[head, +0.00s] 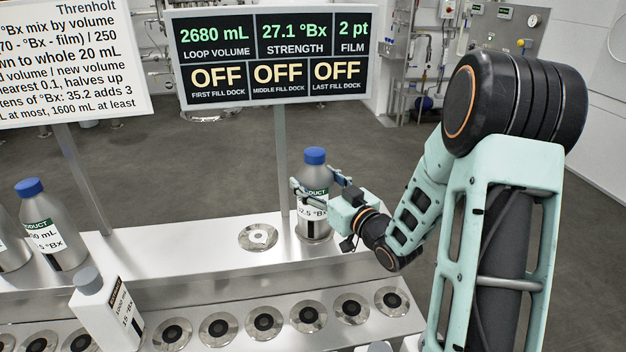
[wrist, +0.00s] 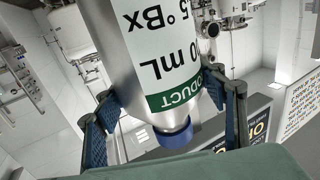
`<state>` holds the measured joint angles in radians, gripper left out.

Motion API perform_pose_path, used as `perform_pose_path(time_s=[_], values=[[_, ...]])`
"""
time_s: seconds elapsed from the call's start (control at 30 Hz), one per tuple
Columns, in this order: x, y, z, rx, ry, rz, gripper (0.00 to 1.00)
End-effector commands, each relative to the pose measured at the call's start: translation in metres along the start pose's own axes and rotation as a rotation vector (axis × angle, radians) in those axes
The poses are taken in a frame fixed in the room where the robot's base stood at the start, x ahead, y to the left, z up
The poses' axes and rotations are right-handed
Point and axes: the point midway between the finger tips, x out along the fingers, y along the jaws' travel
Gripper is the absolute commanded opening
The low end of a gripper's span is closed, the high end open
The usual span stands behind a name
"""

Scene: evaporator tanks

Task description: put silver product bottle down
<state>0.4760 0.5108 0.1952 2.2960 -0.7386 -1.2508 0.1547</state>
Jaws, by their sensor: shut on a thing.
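The silver product bottle (head: 314,226) has a blue cap and a white and green label. It is upright at the right end of the raised steel shelf. Its base appears at the shelf's surface; I cannot tell whether it bears its full weight there. My gripper (head: 311,194) is shut around the bottle's upper body, reaching in from the right. In the wrist view the same bottle (wrist: 155,45) appears upside down between the two finger pads. An empty round dock (head: 258,237) is just left of the bottle.
Another silver bottle (head: 50,232) with a blue cap stands at the far left, with one partly cut off beside it. A white grey-capped bottle (head: 105,313) stands in the lower row, among several round docks (head: 264,322). The display board (head: 270,55) on its post rises behind the shelf.

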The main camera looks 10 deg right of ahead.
Motion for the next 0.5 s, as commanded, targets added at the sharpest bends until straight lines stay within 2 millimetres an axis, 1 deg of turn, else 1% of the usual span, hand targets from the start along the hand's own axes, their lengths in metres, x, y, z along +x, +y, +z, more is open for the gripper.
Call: perform_pose_path(time_s=[0.2,0.23,0.37,0.4,0.5], values=[[0.0003,-0.0002,0.0040,0.000,0.001,0.000,0.25],[0.0002,-0.0003,0.0040,0.000,0.000,0.000,0.65],[0.0003,-0.0003,0.0029,0.000,0.000,-0.001,0.80],[0.0003,-0.0004,0.0029,0.000,0.000,-0.001,0.82],[0.0003,-0.0004,0.0028,0.000,0.000,-0.001,0.82]])
